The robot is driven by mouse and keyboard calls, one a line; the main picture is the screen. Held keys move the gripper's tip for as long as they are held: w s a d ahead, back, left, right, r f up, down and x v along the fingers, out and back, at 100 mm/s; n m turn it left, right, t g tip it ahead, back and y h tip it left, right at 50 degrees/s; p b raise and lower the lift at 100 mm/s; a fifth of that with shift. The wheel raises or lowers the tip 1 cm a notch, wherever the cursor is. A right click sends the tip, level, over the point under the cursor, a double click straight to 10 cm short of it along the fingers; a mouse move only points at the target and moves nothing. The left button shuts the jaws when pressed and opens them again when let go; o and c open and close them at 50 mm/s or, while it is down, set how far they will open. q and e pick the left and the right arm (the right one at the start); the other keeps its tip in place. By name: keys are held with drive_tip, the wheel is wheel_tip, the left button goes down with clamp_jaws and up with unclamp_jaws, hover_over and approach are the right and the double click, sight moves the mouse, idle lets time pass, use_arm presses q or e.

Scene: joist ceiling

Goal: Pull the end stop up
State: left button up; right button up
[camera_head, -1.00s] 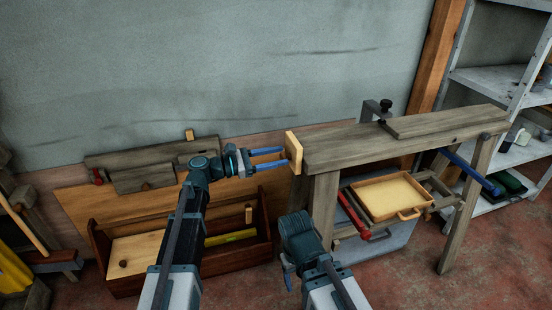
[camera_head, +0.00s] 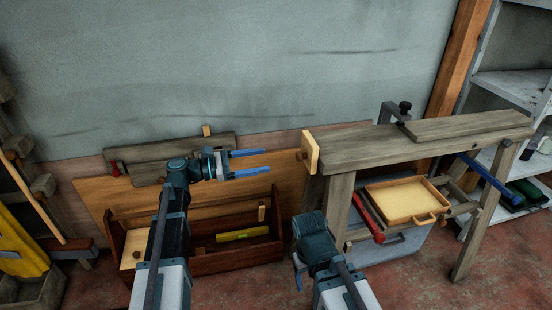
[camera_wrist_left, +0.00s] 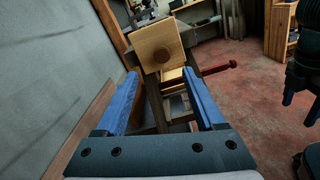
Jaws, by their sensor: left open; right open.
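The end stop (camera_head: 311,153), a pale wooden plate with a round brown knob on its outer face, is at the left end of the workbench (camera_head: 375,148). Its top edge is slightly above the bench top. In the left wrist view the end stop (camera_wrist_left: 153,42) is ahead, beyond the fingertips, with its knob facing me. My left gripper (camera_head: 268,163) is open and empty, left of the end stop with a clear gap between them. My right gripper (camera_head: 298,272) is low, in front of the bench's left leg, touching nothing I can make out.
A red-handled clamp (camera_head: 367,218) and a pale tray (camera_head: 400,200) are under the bench. A wooden toolbox (camera_head: 215,262) with a yellow level (camera_head: 242,234) is on the floor to the left. The wall (camera_head: 220,60) runs close behind. Shelves (camera_head: 508,88) stand at right.

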use_arm(q)
drive_tip(key=shift+v, duration=1.75)
drive_tip(key=s+d+f+m+g+y, duration=0.55)
drive_tip(key=s+d+f+m, duration=0.4)
drive_tip(key=d+f, duration=0.3)
drive_tip(key=s+a+f+m+y, duration=0.4)
drive_tip(key=s+f+m+y, duration=0.5)
drive_tip(key=s+m+y, duration=0.35)
wheel_tip(320, 180, up, 26)
drive_tip(key=p, duration=2.6)
drive_tip(key=shift+a, duration=0.2)
